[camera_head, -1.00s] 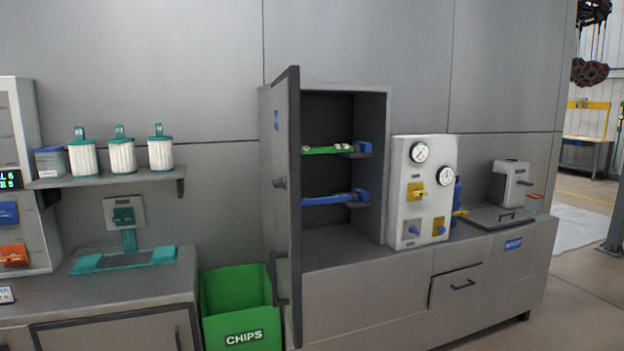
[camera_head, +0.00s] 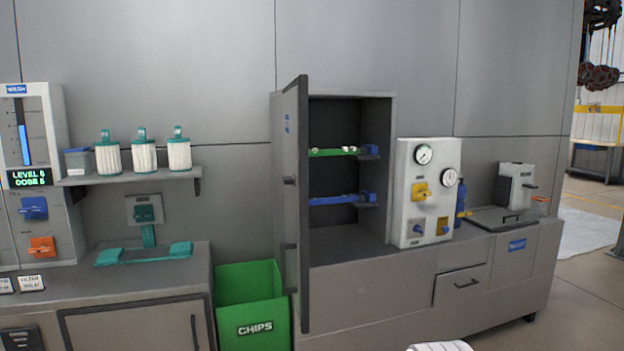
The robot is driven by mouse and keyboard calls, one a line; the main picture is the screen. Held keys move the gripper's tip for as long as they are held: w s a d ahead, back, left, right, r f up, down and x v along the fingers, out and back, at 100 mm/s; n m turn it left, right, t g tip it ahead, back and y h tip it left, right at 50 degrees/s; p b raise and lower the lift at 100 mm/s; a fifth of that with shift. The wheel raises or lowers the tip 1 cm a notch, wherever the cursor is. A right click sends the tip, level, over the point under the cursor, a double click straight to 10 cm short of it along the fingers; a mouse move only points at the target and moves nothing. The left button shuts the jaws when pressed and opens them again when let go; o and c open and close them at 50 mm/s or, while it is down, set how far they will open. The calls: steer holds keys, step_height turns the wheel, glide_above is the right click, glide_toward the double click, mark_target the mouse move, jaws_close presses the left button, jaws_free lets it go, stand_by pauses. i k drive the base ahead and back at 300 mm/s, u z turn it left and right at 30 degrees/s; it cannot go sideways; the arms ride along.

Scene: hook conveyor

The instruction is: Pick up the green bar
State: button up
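The green bar (camera_head: 328,154) lies level on the upper holder inside the open grey cabinet (camera_head: 345,243). Small pale pieces sit along its top, and a blue block (camera_head: 370,151) is at its right end. A blue bar (camera_head: 333,200) lies on the lower holder beneath it. The cabinet door (camera_head: 297,220) stands open toward me and may cover the left end of the green bar. My gripper is not in view. A white ribbed shape (camera_head: 440,347) shows at the bottom edge; I cannot tell what it is.
A green CHIPS bin (camera_head: 246,273) stands on the floor left of the door. A gauge panel (camera_head: 412,235) stands right of the cabinet. White filters on a shelf (camera_head: 130,179) are at the left. Open floor shows at the right.

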mark_target(344, 150)
steer(key=z, duration=0.1)
steer(key=i, duration=1)
steer(key=u, duration=0.1)
